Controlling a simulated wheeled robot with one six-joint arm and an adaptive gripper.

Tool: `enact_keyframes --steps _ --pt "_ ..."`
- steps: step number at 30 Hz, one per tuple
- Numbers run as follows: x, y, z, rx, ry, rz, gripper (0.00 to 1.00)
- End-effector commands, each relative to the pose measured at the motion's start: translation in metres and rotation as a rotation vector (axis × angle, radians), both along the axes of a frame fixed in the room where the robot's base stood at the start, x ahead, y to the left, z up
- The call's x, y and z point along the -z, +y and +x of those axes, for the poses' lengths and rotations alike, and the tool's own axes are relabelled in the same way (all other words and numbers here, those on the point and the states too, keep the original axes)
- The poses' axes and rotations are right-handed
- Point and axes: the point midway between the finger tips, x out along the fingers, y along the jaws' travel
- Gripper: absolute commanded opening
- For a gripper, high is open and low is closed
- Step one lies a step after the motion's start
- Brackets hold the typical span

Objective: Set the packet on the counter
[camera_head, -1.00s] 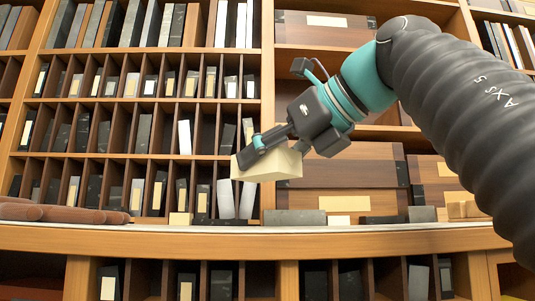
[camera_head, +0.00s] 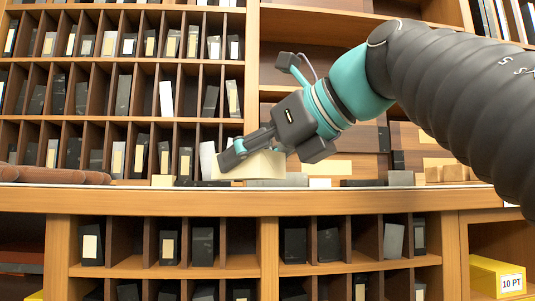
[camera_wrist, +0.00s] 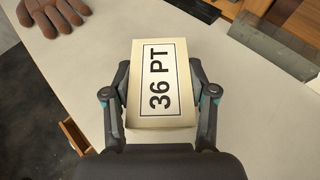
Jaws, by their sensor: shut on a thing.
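The packet (camera_wrist: 160,85) is a cream block with a framed "36 PT" label on top. My gripper (camera_wrist: 162,95) is shut on it, with a finger on either side. In the head view the packet (camera_head: 262,166) hangs from my gripper (camera_head: 246,152) at about the height of the counter edge. The counter (camera_wrist: 85,85) is a pale, flat top that shows below and around the packet in the wrist view. In the head view its front edge (camera_head: 160,196) runs across the picture. I cannot tell whether the packet touches the counter.
A brown glove (camera_wrist: 55,14) lies at the counter's far left. A grey bar (camera_wrist: 265,45) and wooden blocks lie at the right. Shelves of upright packets (camera_head: 120,95) stand behind. A yellow "10 PT" box (camera_head: 497,277) sits in a lower compartment.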

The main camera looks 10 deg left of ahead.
Motion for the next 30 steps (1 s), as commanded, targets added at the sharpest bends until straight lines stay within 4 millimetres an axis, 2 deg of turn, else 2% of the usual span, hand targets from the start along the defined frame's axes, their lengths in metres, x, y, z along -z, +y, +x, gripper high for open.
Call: enact_keyframes --steps 30 --pt "0.01 0.0 -0.001 0.0 -0.002 0.002 0.0"
